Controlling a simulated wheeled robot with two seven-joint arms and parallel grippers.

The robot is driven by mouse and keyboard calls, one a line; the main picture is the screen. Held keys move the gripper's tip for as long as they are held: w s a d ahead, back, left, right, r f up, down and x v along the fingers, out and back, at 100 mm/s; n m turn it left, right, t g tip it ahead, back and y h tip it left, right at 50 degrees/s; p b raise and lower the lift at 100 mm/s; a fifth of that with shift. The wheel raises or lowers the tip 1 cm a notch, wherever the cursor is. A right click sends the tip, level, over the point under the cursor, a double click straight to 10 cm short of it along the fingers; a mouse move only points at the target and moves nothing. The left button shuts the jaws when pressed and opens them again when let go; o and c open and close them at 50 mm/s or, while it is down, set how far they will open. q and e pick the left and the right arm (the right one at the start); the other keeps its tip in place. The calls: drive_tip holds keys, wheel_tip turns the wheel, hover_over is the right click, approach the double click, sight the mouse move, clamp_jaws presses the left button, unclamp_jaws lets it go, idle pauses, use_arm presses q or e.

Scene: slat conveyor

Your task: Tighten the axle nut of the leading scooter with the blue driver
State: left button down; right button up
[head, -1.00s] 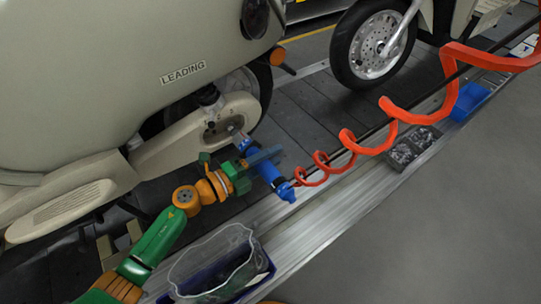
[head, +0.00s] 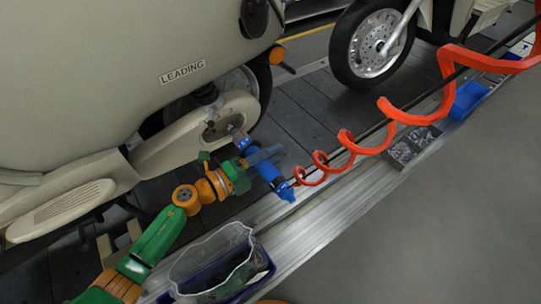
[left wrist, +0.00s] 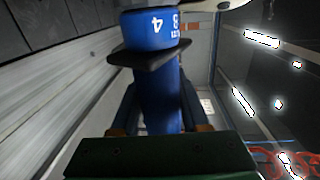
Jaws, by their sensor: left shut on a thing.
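The leading scooter (head: 110,75) is cream, with a "LEADING" label (head: 181,72) on its side panel. Its cream rear arm ends at a dark axle area (head: 222,126) by the wheel; the nut itself is too small to make out. My left gripper (head: 262,160) is shut on the blue driver (head: 270,178). In the left wrist view the blue driver (left wrist: 155,75) stands between the fingers. My right gripper is not in view.
A clear-lined blue bin (head: 215,270) stands below my left arm on the metal rail (head: 335,190). A grey parts tray (head: 410,148) and a blue tray (head: 468,98) lie farther along. Another scooter's front wheel (head: 372,45) stands on the dark slats (head: 305,105).

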use_arm(q)
drive_tip(key=shift+s+d, duration=0.15)
drive_tip(key=shift+s, duration=0.1)
drive_tip(key=shift+s+d+p, duration=0.2)
drive_tip(key=shift+s+p, duration=0.05)
drive_tip(key=shift+p, duration=0.15)
drive_tip(key=s+d+p, duration=0.1)
drive_tip(key=s, duration=0.1)
drive_tip(key=s+d+p, duration=0.1)
drive_tip(key=s+d, duration=0.1)
drive_tip(key=shift+s+d, duration=0.1)
drive_tip(key=shift+s, duration=0.15)
idle(0.4)
idle(0.6)
